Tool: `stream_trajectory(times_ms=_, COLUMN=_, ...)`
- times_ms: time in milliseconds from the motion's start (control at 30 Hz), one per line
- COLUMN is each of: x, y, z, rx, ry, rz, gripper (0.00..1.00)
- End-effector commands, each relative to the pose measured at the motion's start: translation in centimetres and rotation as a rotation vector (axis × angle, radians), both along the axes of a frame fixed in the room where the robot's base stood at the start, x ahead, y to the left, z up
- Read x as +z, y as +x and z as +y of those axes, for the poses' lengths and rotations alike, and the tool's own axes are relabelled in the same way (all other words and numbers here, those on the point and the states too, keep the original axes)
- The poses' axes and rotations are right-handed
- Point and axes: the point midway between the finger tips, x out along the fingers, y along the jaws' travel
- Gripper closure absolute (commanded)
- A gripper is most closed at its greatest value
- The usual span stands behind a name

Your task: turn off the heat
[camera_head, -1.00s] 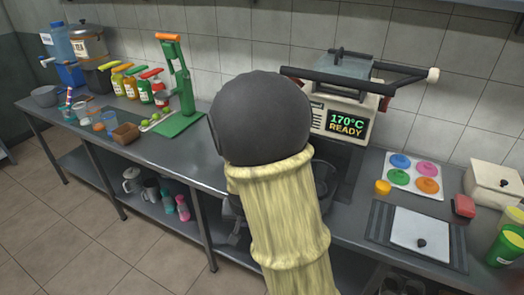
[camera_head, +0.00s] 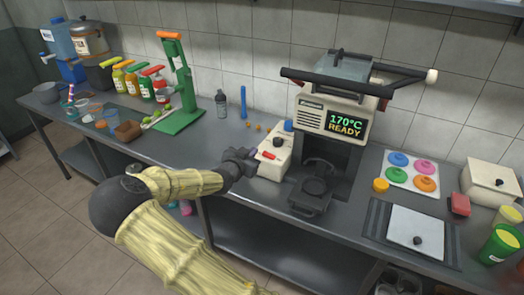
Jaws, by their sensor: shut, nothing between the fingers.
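The heating press (camera_head: 330,110) stands against the wall right of centre, and its display (camera_head: 345,125) reads 170°C READY. A white control box (camera_head: 272,165) sits directly to its left on the counter. The box carries a dark knob (camera_head: 277,141), a red lever or switch (camera_head: 267,155) and a blue part (camera_head: 288,125) near its back. My gripper (camera_head: 246,160) is dark and small in view, at the left side of the box. It is shut and empty. I cannot tell whether it touches the box.
A dark plate stand (camera_head: 312,187) sits below the press. A green hand press (camera_head: 182,95) and sauce bottles (camera_head: 143,84) stand to the left. A grey bottle (camera_head: 221,104) and a blue stick (camera_head: 243,102) stand behind my gripper. Colored lids (camera_head: 399,159) lie right.

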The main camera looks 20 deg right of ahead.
Motion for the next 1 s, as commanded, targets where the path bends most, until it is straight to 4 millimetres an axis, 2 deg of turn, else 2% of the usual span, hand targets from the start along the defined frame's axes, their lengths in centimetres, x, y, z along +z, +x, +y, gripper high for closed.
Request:
stream_trajectory(times_ms=333, x=-0.3, y=0.5, z=-0.8, rx=-0.001, ry=0.001, rz=0.006, gripper=1.00)
stream_trajectory(times_ms=900, x=-2.6, y=6.4, z=-7.8, rx=-0.001, ry=0.000, rz=0.008, gripper=1.00)
stream_trajectory(times_ms=1000, x=-4.1, y=6.5, z=-7.2, rx=0.001, ry=0.002, rz=0.009, gripper=1.00)
